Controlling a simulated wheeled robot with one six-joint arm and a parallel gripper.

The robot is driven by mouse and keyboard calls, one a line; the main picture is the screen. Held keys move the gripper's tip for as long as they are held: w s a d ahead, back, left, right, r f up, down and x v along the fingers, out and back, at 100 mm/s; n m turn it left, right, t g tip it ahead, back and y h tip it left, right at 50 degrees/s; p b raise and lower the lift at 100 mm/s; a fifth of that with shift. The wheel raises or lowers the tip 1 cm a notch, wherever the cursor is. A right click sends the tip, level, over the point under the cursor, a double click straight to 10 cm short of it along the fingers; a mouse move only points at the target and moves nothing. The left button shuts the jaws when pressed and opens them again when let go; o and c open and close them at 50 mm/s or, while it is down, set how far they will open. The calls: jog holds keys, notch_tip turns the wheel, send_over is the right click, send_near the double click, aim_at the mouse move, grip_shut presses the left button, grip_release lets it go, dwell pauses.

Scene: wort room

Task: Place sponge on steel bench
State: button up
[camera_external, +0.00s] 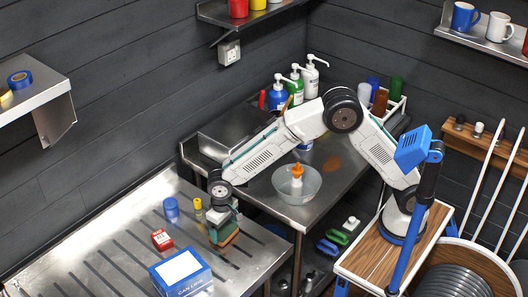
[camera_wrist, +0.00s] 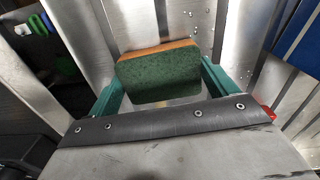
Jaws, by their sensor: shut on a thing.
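The sponge (camera_wrist: 158,77) is a block with a dark green face and an orange-tan edge. It sits between the two teal fingers of my gripper (camera_wrist: 160,92) in the wrist view, and the fingers are shut on it. In the external view the sponge (camera_external: 227,239) hangs tilted under my gripper (camera_external: 222,231), over the right part of the slatted steel bench (camera_external: 130,218). I cannot tell whether its lower edge touches the bench.
On the bench stand a blue-and-white box (camera_external: 181,272), a red box (camera_external: 161,239), a blue jar (camera_external: 171,208) and a small yellow item (camera_external: 197,204). A second steel table (camera_external: 335,160) behind holds a clear bowl (camera_external: 297,184). The bench's left part is clear.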

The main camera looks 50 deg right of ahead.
aim_at(226, 230)
jog(key=r, duration=0.3)
jog(key=shift+s+d+r, duration=0.15)
jog(key=shift+s+r, duration=0.05)
jog(key=shift+s, duration=0.2)
jog(key=s+d, duration=0.2)
jog(key=s, duration=0.2)
jog(key=s+d+r, duration=0.1)
jog(key=s+d, duration=0.2)
jog(key=s, duration=0.2)
jog(key=s+d, duration=0.2)
jog(key=s, duration=0.2)
jog(key=shift+s+d+r, duration=0.15)
jog(key=shift+d, duration=0.05)
jog(key=shift+r, duration=0.15)
notch_tip(226, 230, up, 29)
jog(key=w+d, duration=1.2)
jog(key=d, duration=0.3)
jog(key=w+d, duration=1.2)
jog(key=d, duration=0.2)
jog(key=s+d+m, duration=0.1)
jog(key=s+d, duration=0.2)
jog(key=d, duration=3.9)
jog(key=f, duration=2.8)
jog(key=shift+w+a, duration=0.15)
jog(key=shift+w, duration=0.2)
